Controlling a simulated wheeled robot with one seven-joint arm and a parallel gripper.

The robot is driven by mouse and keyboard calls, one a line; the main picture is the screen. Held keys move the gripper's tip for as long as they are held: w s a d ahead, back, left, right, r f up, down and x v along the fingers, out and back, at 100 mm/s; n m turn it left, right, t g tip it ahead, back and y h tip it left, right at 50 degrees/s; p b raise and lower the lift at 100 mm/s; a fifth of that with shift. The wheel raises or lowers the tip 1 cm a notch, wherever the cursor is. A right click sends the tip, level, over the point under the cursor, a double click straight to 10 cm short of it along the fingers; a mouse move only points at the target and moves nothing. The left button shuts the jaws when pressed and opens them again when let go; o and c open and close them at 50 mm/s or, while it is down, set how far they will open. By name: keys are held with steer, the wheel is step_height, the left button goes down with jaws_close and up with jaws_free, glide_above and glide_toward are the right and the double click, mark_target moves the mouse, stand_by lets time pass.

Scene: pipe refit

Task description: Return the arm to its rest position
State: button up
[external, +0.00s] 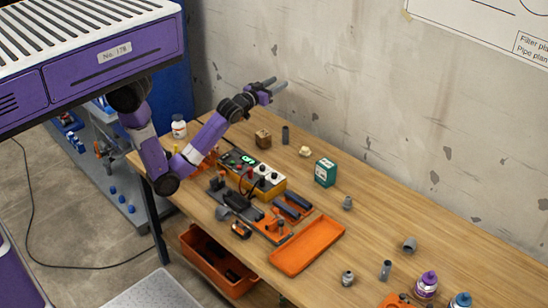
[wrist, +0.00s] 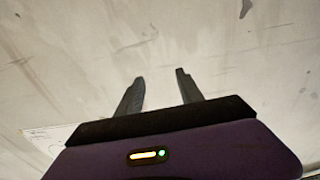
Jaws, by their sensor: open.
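My arm (external: 208,135) is purple with dark joints. It comes from under my purple body at the left of the external view and is raised over the left part of the workbench. My gripper (external: 276,84) is above the bench near the concrete wall, with its two fingers apart and nothing between them. In the wrist view my gripper (wrist: 160,92) also shows its dark fingers spread, with only bare wall beyond them.
An orange tray (external: 308,246) lies in front. Several grey pipe pieces and purple and blue bottles sit further right.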

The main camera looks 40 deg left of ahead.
steer(key=s+a+f+g, duration=0.1)
steer(key=s+f, duration=0.4)
steer(key=s, duration=0.9)
steer(key=s+a+f+g, duration=0.1)
steer(key=s+a+f, duration=0.2)
steer(key=s, duration=1.1)
steer(key=s+a+f+g, duration=0.1)
steer(key=s+f, duration=0.5)
steer(key=s, duration=0.8)
steer(key=shift+a+f+m+g, duration=0.3)
steer(key=shift+a+f+g, duration=0.1)
steer(key=shift+a, duration=0.15)
